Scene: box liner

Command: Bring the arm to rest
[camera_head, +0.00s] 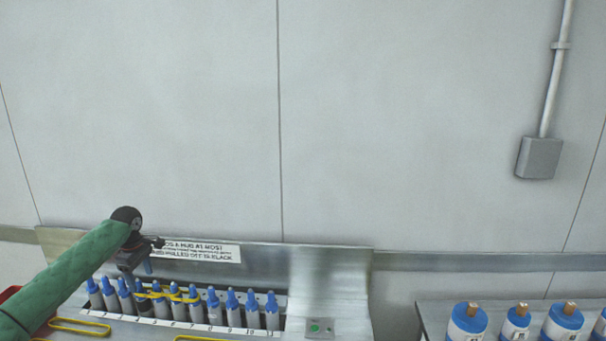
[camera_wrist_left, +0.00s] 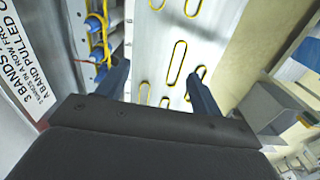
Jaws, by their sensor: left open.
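My left arm, in a green sleeve (camera_head: 65,285), reaches in from the left in the head view. My left gripper (camera_head: 138,272) hangs over the left part of a row of blue-topped grey bottles (camera_head: 193,312). In the left wrist view the left gripper (camera_wrist_left: 158,80) has its dark fingers spread, with nothing seen between them. Beyond them lie several yellow bands (camera_wrist_left: 176,63) on a pale metal surface. A yellow band (camera_head: 165,295) also runs around some bottles in the row. My right gripper is not in view.
A white printed sign (camera_head: 200,251) stands behind the bottle row. A metal panel with a green button (camera_head: 315,327) is to its right. Several large blue-and-white containers (camera_head: 466,322) stand on a grey table at the right. The wall carries a grey box (camera_head: 539,158).

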